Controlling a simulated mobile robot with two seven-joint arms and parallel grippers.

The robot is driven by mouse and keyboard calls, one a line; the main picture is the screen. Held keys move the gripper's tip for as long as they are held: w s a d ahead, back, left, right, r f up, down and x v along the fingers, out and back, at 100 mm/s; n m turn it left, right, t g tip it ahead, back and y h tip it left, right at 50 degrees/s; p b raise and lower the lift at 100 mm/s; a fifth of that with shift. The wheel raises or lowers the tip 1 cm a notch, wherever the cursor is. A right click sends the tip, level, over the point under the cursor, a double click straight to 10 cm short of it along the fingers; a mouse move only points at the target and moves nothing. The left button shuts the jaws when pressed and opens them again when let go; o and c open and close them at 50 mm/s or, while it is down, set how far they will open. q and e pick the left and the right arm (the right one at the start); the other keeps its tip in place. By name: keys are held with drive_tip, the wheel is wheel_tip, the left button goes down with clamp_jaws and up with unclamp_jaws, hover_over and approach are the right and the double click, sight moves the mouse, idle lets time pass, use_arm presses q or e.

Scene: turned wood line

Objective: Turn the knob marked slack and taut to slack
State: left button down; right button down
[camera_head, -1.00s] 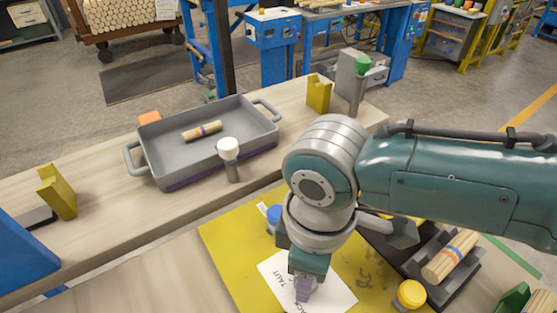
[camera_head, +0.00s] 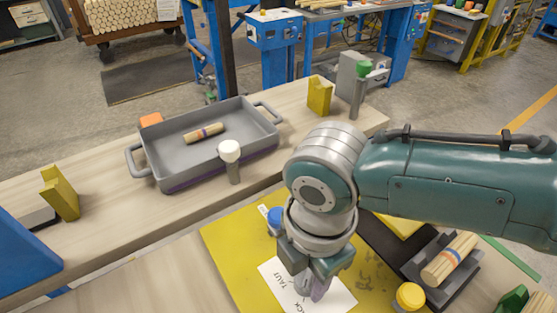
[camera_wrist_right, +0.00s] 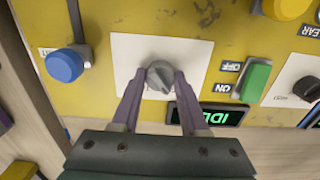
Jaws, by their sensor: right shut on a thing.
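The grey knob (camera_wrist_right: 160,76) sits on a white card (camera_wrist_right: 124,52) on the yellow panel, seen in the right wrist view. My right gripper (camera_head: 318,290) points down at the card in the head view, and its two purple fingers are closed on the knob's sides in the wrist view. In the head view the card (camera_head: 272,272) reads TAUT on the left, and a second word ending in ACK is partly hidden. The knob is hidden by the gripper there. I cannot tell which word its pointer faces. My left gripper is not in view.
A blue button (camera_wrist_right: 64,65), a green on/off switch (camera_wrist_right: 256,82), a lit green display (camera_wrist_right: 221,116) and a black knob (camera_wrist_right: 306,88) surround the card. A grey tray (camera_head: 165,165) stands on the bench behind. A dark cradle (camera_head: 430,278) with wooden sticks lies to the right.

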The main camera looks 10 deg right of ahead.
sight(307, 277)
drive_tip(key=shift+a+n, duration=0.1)
drive_tip(key=shift+n, duration=0.5)
drive_tip(key=shift+r, duration=0.1)
drive_tip(key=shift+c, duration=2.1)
unclamp_jaws()
wheel_tip(307, 277, up, 9)
drive_tip(key=shift+f+p, duration=0.1)
drive_tip(key=shift+p, duration=1.05)
drive_tip(key=shift+r, duration=0.55)
